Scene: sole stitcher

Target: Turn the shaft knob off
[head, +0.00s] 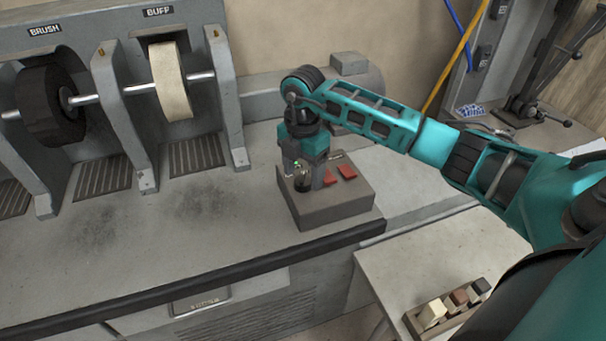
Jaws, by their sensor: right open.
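A grey control box (336,207) sits near the front edge of the machine's bench top. Whether the fingers touch the knob is hard to tell, and the knob's pointer direction is too small to read. My left gripper is not in view.
A black brush wheel (48,105) and a cream buff wheel (170,82) sit on a shaft at the left, between grey guards. A motor housing stands behind my right arm. A small rack of blocks (447,308) lies at lower right. The bench left of the box is clear.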

